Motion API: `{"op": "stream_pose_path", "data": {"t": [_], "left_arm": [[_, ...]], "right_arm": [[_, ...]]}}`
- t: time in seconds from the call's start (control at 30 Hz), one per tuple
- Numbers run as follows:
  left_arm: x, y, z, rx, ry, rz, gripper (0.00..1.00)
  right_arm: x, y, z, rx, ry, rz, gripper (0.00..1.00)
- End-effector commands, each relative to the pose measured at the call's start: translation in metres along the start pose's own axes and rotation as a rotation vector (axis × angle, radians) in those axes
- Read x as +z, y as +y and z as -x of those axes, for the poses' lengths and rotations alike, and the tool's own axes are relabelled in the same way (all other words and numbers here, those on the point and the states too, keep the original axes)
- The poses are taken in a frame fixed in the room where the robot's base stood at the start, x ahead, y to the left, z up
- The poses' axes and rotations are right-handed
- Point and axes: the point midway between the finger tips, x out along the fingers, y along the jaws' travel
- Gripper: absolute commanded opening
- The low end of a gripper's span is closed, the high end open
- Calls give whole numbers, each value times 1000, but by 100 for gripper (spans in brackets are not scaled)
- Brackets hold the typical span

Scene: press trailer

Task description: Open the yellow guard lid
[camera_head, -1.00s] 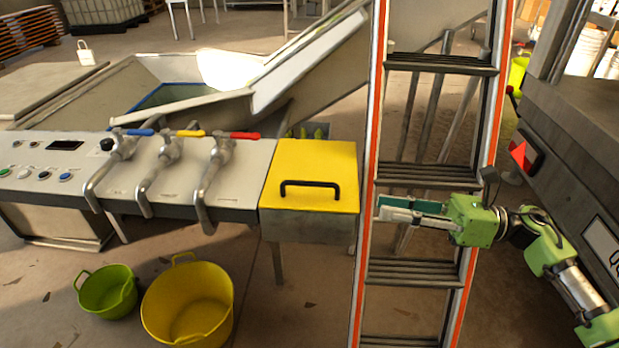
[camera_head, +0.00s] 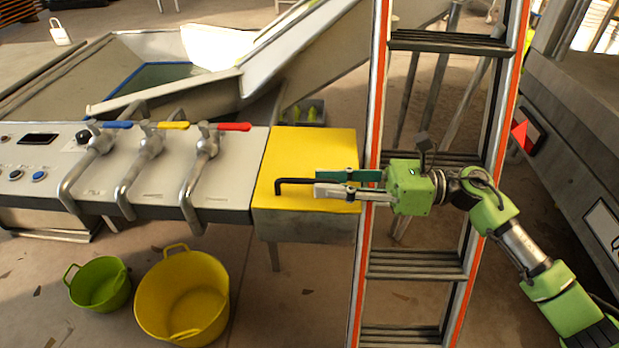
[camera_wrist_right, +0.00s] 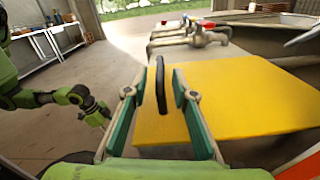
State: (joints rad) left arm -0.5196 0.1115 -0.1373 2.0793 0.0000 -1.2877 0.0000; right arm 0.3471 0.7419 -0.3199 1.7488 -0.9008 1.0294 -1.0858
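The yellow guard lid (camera_head: 285,150) lies flat and closed on its box at the right end of the control panel. Its black handle (camera_head: 292,181) is partly hidden by my right gripper (camera_head: 315,181). That gripper is open over the lid's right half, its two fingers pointing left. In the right wrist view, the handle (camera_wrist_right: 161,85) stands between the spread fingers (camera_wrist_right: 153,90), with gaps on both sides and the lid (camera_wrist_right: 225,95) beyond. My left gripper (camera_wrist_right: 97,112) appears small at the left of the right wrist view. Its opening is too small to judge.
An orange-edged ladder (camera_head: 377,90) stands just right of the lid, and my right arm crosses it. Blue, yellow and red valve levers (camera_head: 234,127) are left of the lid. A yellow tub (camera_head: 155,310) and a green tub (camera_head: 100,285) stand on the floor below.

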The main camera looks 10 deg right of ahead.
Motion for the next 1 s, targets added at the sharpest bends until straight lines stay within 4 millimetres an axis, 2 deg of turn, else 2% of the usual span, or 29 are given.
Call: {"op": "stream_pose_path", "data": {"t": [0.03,0.2,0.37,0.6,0.63,0.7,0.73,1.0], "left_arm": [[1,0,-2,1,-2,0,45],[3,1,-9,1,-6,-1,45],[4,1,-13,1,-7,-1,45],[5,1,-13,2,-7,-1,45],[5,1,-13,2,-7,-1,45],[5,1,-13,2,-7,-1,45],[5,1,-13,2,-7,-1,45],[4,1,-12,2,-7,-1,45]], "right_arm": [[2,1,-10,3,-2,3,25],[1,0,-30,1,-1,1,25],[0,0,-38,0,0,1,25],[0,0,-39,-1,0,0,25],[0,0,-39,-1,0,0,22],[0,0,-39,-1,0,0,4],[0,0,-39,-1,0,0,0],[1,0,-38,-1,0,-2,0]]}}
